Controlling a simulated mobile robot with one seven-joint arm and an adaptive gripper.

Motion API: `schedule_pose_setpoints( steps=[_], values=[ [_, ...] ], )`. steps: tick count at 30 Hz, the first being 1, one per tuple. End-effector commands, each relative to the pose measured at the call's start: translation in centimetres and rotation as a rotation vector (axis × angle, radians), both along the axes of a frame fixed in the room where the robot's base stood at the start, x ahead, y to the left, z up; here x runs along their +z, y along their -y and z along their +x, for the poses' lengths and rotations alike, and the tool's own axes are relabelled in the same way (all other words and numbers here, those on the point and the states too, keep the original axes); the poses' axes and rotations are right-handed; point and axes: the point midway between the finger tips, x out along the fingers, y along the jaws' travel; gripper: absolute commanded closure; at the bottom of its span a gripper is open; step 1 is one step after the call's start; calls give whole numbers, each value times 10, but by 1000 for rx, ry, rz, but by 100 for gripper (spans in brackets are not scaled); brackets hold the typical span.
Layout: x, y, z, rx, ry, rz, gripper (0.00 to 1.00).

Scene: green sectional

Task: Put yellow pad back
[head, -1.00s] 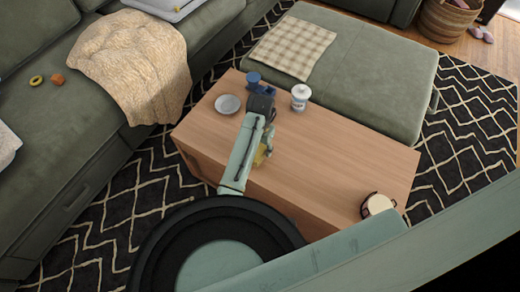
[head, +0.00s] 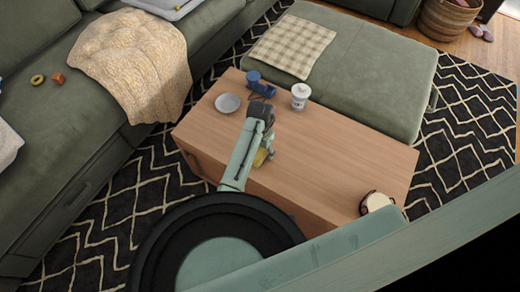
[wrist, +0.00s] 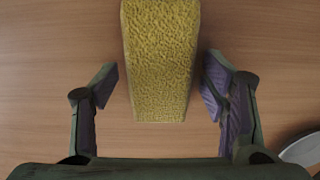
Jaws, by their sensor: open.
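The yellow pad (wrist: 160,60) is a rough, sponge-like block on the wooden table (head: 335,165). In the wrist view it runs from the top edge down to between my gripper's fingers. My gripper (wrist: 160,88) is open, with one finger on each side of the pad and a gap on both sides. In the head view a small patch of yellow (head: 261,157) shows beside my arm; the rest is hidden by the arm.
On the table stand a grey dish (head: 228,104), a blue object (head: 260,86), a white canister (head: 300,96) and a cream round item (head: 376,201). The table's right half is mostly clear. A green ottoman (head: 372,78) stands behind it.

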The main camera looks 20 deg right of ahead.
Motion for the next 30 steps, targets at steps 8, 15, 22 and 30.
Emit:
schedule_pose_setpoints(
  steps=[8, 15, 22, 30],
  values=[
    [1, 0, 0, 0, 0, 0, 31],
    [24, 1, 1, -1, 3, -3, 31],
    [74, 1, 1, -3, 5, -1, 31],
    [119, 0, 1, -1, 1, 0, 31]
  ],
)
